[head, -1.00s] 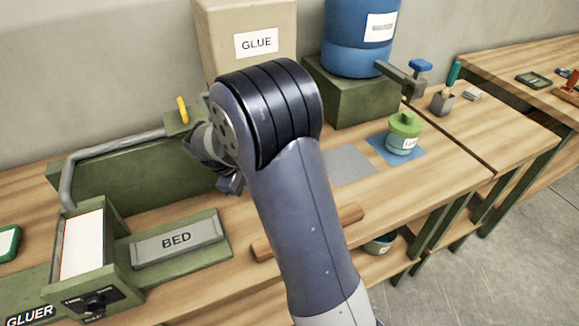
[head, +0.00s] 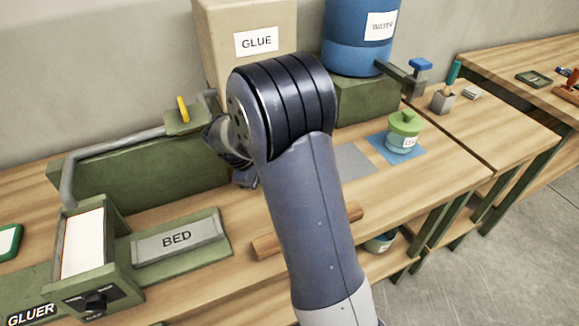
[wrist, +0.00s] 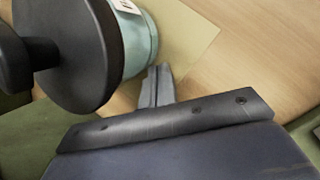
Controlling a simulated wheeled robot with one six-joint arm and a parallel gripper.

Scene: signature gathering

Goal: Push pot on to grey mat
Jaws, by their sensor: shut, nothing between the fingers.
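A pot with a green lid (head: 404,125) and a pale blue labelled body stands upright on a blue mat (head: 381,146). The grey mat (head: 355,160) lies just left of it, flat and partly hidden by my arm. In the wrist view, a pale teal pot (wrist: 139,45) with a dark round lid and knob stands on a yellowish mat (wrist: 190,38); in the head view, my arm hides this spot. My gripper (wrist: 158,82) is shut and empty, with its fingers close beside that pot's lower side. I cannot tell whether they touch it.
Left are a green gluer with a BED plate (head: 178,239) and a curved grey pipe (head: 110,155). Behind are a GLUE box (head: 245,30) and a blue water barrel (head: 355,40) with a tap. Another pot (head: 382,243) sits on the lower shelf. A wooden bar (head: 266,246) runs along the front edge.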

